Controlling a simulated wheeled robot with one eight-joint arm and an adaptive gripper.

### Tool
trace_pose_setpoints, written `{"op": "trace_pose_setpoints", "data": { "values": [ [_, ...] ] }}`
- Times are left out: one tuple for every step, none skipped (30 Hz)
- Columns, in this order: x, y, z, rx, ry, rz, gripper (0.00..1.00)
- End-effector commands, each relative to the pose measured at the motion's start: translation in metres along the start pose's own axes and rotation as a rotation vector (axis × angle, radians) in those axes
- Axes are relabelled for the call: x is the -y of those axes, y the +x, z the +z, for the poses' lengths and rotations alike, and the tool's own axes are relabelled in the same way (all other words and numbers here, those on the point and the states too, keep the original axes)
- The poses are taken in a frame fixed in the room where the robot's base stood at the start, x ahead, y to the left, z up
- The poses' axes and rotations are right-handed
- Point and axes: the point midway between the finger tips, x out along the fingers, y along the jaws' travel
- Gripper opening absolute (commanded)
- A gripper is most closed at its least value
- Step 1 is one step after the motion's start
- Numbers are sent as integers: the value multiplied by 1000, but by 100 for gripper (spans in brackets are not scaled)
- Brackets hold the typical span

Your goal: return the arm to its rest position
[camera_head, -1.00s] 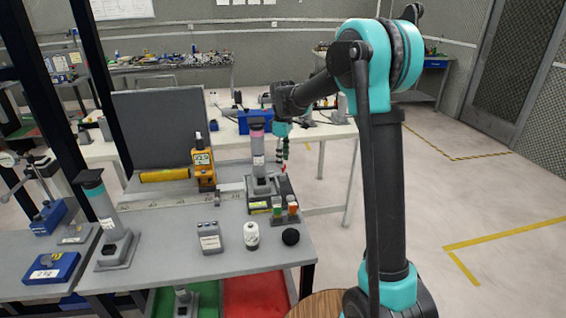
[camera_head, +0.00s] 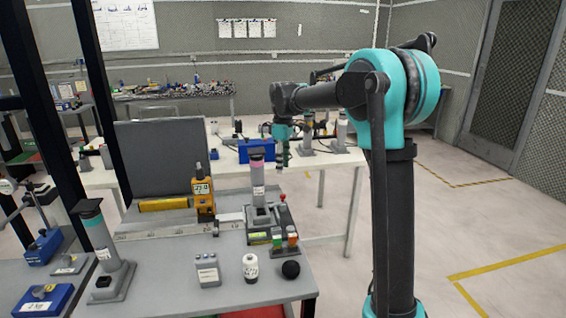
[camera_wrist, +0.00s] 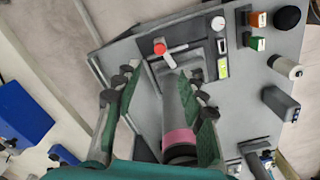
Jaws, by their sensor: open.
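My arm reaches from the right over the grey workbench (camera_head: 190,240). In the wrist view the gripper's two green-padded fingers (camera_wrist: 158,80) are spread apart, with nothing gripped. The banded cylinder (camera_wrist: 178,112) shows between and beyond them, upright on its stand. It appears clear of the fingers in the head view.
Near the gripper are a yellow meter (camera_head: 203,198), a button box (camera_head: 285,240), a white bottle (camera_head: 250,267), a black ball (camera_head: 291,269) and a grey panel (camera_head: 160,160). A white table (camera_head: 335,162) stands behind. The floor at right is open.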

Motion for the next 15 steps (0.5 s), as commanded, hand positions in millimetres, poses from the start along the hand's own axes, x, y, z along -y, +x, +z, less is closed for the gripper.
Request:
{"op": "trace_pose_setpoints", "data": {
  "values": [
    [1, 1, 5, -2, 14, 3, 41],
    [2, 3, 9, -5, 27, 6, 41],
    [5, 5, 17, -9, 54, 12, 41],
    [8, 8, 24, -14, 79, 17, 41],
    [11, 12, 32, -20, 110, 25, 41],
    [16, 17, 46, -30, 158, 35, 41],
    [21, 22, 57, -38, 198, 44, 41],
    [26, 28, 68, -48, 241, 54, 41],
    [35, 35, 85, -60, 301, 66, 41],
    [41, 41, 96, -71, 345, 76, 41],
    [48, 47, 108, -81, 390, 84, 41],
    [58, 56, 123, -95, 449, 97, 41],
    [66, 63, 134, -105, 494, 105, 41],
    [73, 69, 146, -117, 539, 114, 41],
    [85, 79, 160, -132, 597, 125, 41]
  ]
}}
